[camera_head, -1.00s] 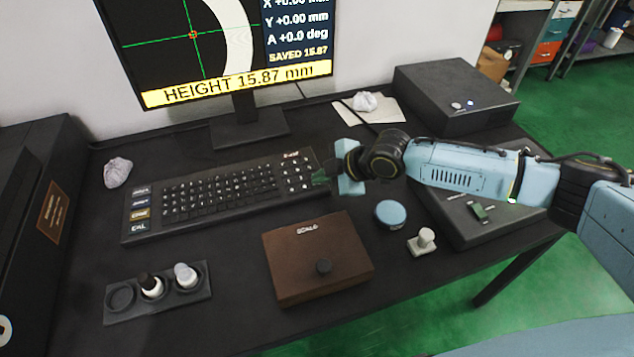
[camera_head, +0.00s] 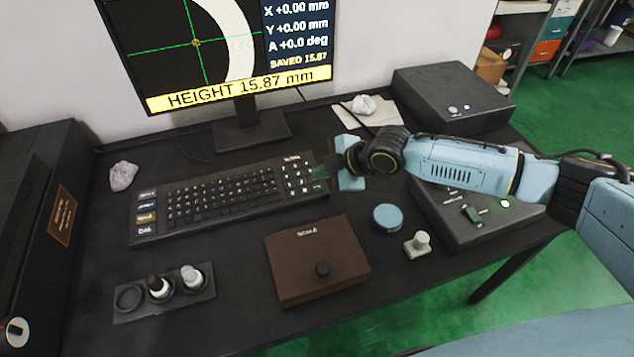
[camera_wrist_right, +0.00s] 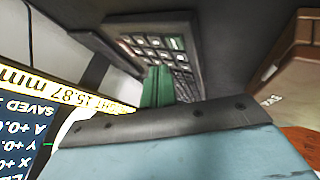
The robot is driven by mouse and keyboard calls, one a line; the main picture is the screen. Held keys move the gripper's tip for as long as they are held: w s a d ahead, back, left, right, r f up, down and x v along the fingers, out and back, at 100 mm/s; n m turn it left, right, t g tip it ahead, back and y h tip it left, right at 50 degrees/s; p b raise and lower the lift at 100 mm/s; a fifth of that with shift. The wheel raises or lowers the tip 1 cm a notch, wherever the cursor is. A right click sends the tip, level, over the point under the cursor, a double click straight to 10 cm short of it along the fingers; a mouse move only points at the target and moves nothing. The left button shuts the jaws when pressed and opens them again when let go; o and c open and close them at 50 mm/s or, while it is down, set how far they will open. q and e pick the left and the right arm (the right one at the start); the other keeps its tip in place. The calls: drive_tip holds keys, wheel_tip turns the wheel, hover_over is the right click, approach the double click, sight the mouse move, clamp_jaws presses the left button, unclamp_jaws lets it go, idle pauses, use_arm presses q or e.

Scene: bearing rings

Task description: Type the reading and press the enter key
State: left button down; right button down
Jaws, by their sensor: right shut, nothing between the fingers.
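The monitor (camera_head: 240,20) at the back reads HEIGHT 15.87 mm in a yellow band, with SAVED 15.87 above it. The black keyboard (camera_head: 215,200) lies in front of it, with a number pad (camera_head: 297,176) at its right end. My right gripper (camera_head: 322,172) is shut and empty at the right edge of the number pad, its green fingertips at or just above the keys. In the right wrist view the green fingers (camera_wrist_right: 158,85) point at the keypad (camera_wrist_right: 160,50). I cannot tell whether they touch a key. My left gripper is not in view.
A brown box (camera_head: 318,262) with a knob sits in front of the keyboard. A blue round puck (camera_head: 388,217) and a pale knobbed block (camera_head: 417,245) are to its right. A dark tray (camera_head: 165,295) holds two small bottles. A grey box (camera_head: 455,95) stands back right.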

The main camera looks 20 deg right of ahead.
sight(321, 189)
drive_tip(key=shift+r+p, duration=1.35)
drive_tip(key=shift+r, duration=0.35)
drive_tip(key=shift+r, duration=0.1)
